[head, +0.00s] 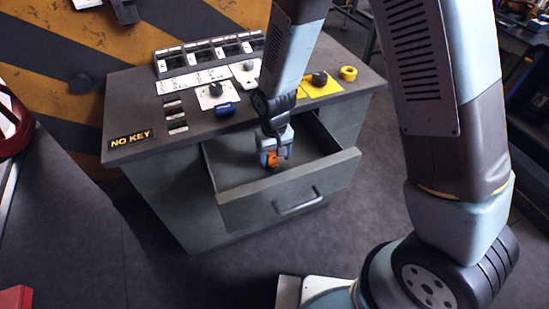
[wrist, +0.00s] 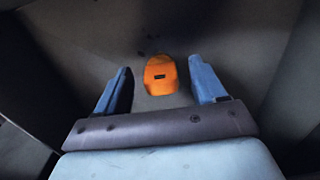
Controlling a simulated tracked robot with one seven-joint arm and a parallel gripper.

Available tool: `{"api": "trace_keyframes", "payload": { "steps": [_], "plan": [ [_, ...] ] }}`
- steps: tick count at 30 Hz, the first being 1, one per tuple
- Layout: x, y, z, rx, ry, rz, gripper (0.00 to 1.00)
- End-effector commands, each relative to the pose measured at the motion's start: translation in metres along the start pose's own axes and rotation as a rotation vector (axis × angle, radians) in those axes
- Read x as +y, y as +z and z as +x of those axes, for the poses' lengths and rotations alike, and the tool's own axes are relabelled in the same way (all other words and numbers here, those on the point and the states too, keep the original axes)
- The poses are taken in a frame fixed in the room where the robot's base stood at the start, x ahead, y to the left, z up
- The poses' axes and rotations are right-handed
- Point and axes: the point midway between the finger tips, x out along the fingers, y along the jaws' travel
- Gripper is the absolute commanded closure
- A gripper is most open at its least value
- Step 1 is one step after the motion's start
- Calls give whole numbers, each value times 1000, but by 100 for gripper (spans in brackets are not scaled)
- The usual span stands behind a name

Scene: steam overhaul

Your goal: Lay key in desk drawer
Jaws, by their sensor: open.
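The desk drawer (head: 331,178) is pulled open at the front of the grey desk. The orange key (head: 272,158), a rounded tab with a small dark slot, is inside the drawer. In the wrist view the key (wrist: 160,75) lies between my two blue fingers, with a gap on each side. My gripper (head: 271,155) reaches down into the drawer and is open. The wrist view shows my gripper (wrist: 160,68) over the drawer floor (wrist: 110,30). I cannot tell whether the key rests fully on the floor.
The desk top (head: 140,90) carries switches, knobs, a blue cylinder (head: 224,109) and a yellow ring (head: 348,73). A "NO KEY" label (head: 131,139) is at its left front edge. The drawer's walls and front panel stand close around my gripper. Open floor (head: 385,200) lies right of the drawer.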

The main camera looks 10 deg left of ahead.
Motion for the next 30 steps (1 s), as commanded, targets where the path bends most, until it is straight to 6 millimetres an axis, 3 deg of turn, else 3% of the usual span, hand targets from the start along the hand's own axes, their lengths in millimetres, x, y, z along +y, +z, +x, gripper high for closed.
{"api": "trace_keyframes", "payload": {
  "steps": [18,30],
  "plan": [
    [1,-1,-92,3,-1,2,30],
    [1,0,-107,1,0,2,30]
  ]
}}
